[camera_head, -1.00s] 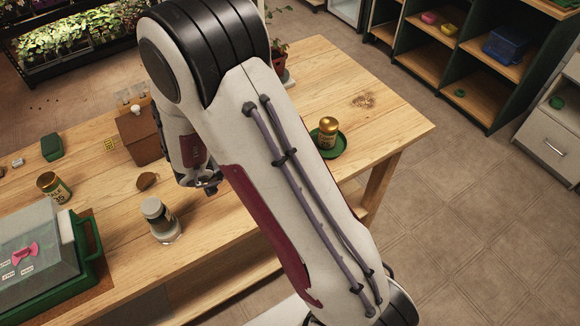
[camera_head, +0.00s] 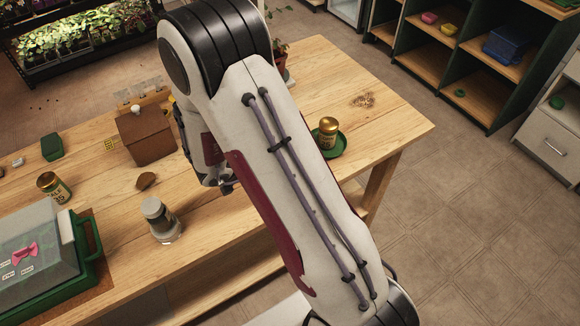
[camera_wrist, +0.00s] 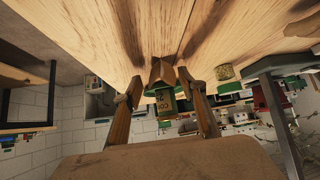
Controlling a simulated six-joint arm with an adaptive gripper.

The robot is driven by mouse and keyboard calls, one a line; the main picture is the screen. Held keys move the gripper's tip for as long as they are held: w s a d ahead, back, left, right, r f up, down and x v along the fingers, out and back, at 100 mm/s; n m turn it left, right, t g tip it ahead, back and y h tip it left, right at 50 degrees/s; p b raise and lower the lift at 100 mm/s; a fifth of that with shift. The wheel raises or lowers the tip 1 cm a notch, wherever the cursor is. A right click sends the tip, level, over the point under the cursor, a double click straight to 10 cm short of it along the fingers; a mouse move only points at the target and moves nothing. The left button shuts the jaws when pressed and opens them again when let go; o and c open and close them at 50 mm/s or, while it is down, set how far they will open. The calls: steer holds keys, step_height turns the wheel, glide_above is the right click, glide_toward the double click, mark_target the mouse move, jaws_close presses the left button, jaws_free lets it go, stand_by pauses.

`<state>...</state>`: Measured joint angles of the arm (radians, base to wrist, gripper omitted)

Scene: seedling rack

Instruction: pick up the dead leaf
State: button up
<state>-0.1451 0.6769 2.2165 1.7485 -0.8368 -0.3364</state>
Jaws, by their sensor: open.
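A small brown, curled piece that looks like the dead leaf (camera_head: 147,181) lies on the wooden table in the head view, left of my arm and behind a grey-capped shaker jar. My gripper (camera_head: 228,184) is to the right of it, clearly apart, and partly hidden behind my forearm. In the wrist view, the two fingers of my gripper (camera_wrist: 163,88) stand spread apart. A greenish labelled object shows beyond the gap between them.
On the table (camera_head: 105,215) are the shaker jar (camera_head: 160,220), a brown house-shaped box (camera_head: 146,135), a gold-lidded jar (camera_head: 53,187) and a green-based case (camera_head: 98,250). A gold tin (camera_head: 327,132) stands on a green saucer (camera_head: 340,144) at right. Bare wood surrounds the leaf.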

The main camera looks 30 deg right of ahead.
steer(key=shift+w+d+f, duration=0.1)
steer(key=shift+d+f, duration=0.4)
steer(key=c, duration=0.9)
